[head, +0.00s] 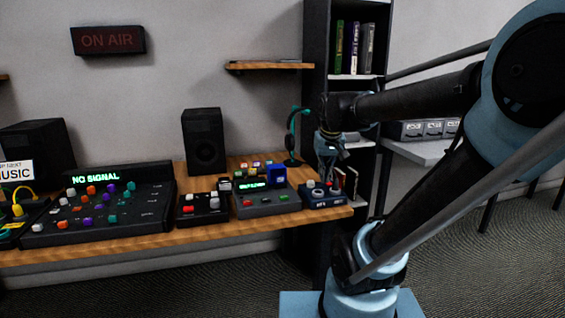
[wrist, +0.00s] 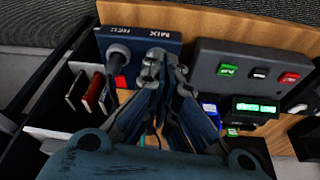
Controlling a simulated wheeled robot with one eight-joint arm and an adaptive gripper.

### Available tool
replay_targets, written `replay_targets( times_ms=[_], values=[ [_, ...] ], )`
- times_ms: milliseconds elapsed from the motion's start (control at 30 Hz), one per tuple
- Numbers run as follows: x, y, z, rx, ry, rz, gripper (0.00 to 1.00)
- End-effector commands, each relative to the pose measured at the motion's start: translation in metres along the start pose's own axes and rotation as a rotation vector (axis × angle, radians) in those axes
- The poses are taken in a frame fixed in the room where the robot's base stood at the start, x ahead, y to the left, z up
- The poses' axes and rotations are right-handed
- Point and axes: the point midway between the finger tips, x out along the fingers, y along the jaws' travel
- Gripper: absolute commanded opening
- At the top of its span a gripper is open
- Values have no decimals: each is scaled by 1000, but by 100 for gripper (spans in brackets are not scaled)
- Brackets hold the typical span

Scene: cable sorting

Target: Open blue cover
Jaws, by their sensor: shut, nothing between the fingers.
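A small blue cover (head: 277,174) stands at the back right of the grey control box with a green display. What seems to be the same blue cover shows in the wrist view (wrist: 210,110), partly hidden behind my gripper. Whether it is hinged cannot be told. My gripper (head: 326,182) points down over the dark blue box at the table's right end, to the right of the cover and apart from it. In the wrist view my gripper (wrist: 166,70) has its fingertips close together with nothing between them.
The grey control box (head: 262,204) has red and green buttons. A mixer (head: 110,215), a speaker (head: 204,140) and a headphone stand (head: 291,130) share the wooden table.

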Motion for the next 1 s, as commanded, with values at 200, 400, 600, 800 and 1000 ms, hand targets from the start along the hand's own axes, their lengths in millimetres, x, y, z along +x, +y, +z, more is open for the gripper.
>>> replay_targets(
  times_ms=[200, 400, 600, 800, 1000],
  values=[
    [27, 22, 85, 47, -51, 12, 0],
    [54, 30, 150, 82, -93, 17, 0],
    [71, 31, 184, 99, -116, 18, 0],
    [64, 30, 174, 91, -120, 14, 0],
    [38, 26, 122, 57, -119, 4, 0]
  ],
)
